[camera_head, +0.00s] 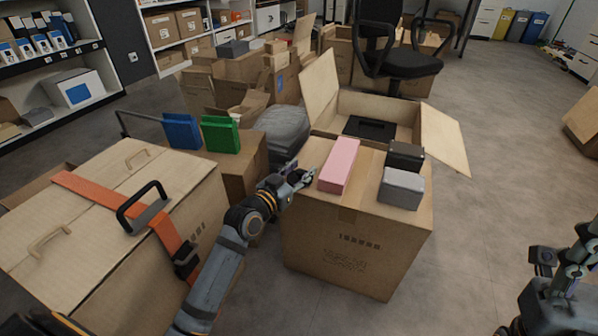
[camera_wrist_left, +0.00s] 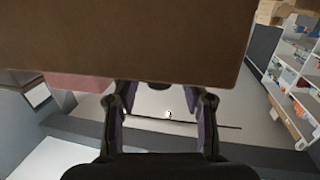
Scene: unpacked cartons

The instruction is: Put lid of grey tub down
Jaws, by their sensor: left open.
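A light grey box-shaped container (camera_head: 401,188) stands on the closed carton (camera_head: 352,250), at the right of its top. It is the likeliest grey tub; its top looks closed, but I cannot make out a separate lid. A dark grey box (camera_head: 405,156) stands just behind it, and a pink block (camera_head: 339,164) lies to its left. My left gripper (camera_head: 306,178) is at the carton's left top edge, beside the pink block and apart from the grey container. In the left wrist view its fingers (camera_wrist_left: 162,110) are spread and empty. My right arm's end (camera_head: 560,275) shows at the right edge, its fingers unclear.
A large carton (camera_head: 95,205) with an orange strap and black handle stands at the left. Blue (camera_head: 181,131) and green (camera_head: 220,134) items stand beyond it. A dark grey rounded object (camera_head: 282,130) and an open carton (camera_head: 440,135) lie behind.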

